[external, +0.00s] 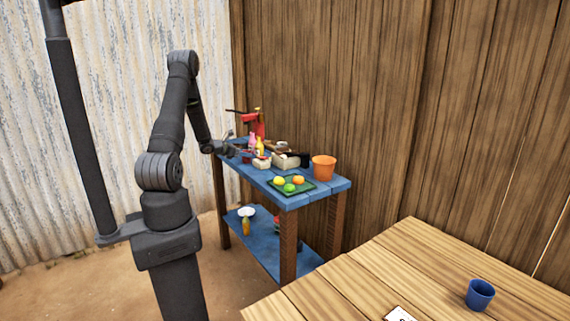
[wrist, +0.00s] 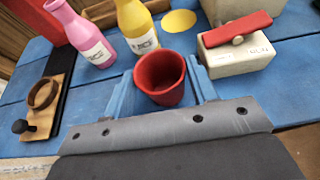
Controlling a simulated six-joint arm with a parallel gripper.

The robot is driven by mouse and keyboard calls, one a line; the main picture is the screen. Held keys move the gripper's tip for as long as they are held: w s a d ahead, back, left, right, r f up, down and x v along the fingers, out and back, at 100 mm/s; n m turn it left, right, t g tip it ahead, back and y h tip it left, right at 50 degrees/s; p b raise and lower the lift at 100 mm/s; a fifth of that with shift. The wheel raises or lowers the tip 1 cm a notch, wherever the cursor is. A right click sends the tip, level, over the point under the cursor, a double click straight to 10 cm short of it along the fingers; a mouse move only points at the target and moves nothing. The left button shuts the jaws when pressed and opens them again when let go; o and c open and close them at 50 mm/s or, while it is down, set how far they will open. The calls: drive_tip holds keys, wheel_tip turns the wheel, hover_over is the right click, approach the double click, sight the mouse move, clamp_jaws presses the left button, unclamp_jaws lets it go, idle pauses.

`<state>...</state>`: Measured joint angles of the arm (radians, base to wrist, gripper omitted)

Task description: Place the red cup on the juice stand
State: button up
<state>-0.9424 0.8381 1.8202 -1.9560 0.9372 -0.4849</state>
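The red cup (wrist: 161,80) is upright in the wrist view, its open mouth toward the camera; it looks empty. My gripper (wrist: 161,76) has one blue finger on each side of the cup, close to its wall. Whether the fingers press on it or stand slightly apart cannot be told. In the external view my gripper (external: 230,150) is low over the far left end of the blue stall table (external: 338,183). The cup is too small to make out surely there. A yellow disc (wrist: 180,22) lies flat beyond the cup; I cannot tell if it is the juice stand.
A pink bottle (wrist: 80,32) and a yellow bottle (wrist: 138,30) stand close beyond the cup. A pale box with a red bar (wrist: 238,42) is at right, a wooden piece with a ring (wrist: 45,100) at left. An orange bucket (external: 324,167) and fruit tray (external: 308,188) stand farther along.

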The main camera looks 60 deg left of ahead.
drive_tip(key=shift+o, duration=1.3)
drive_tip(key=shift+r, duration=0.2)
drive_tip(key=v, duration=1.2)
drive_tip(key=x, duration=1.2)
drive_tip(key=shift+w+f, duration=0.15)
drive_tip(key=shift+f, duration=0.1)
wheel_tip(320, 180, up, 2)
drive_tip(key=shift+r, duration=0.5)
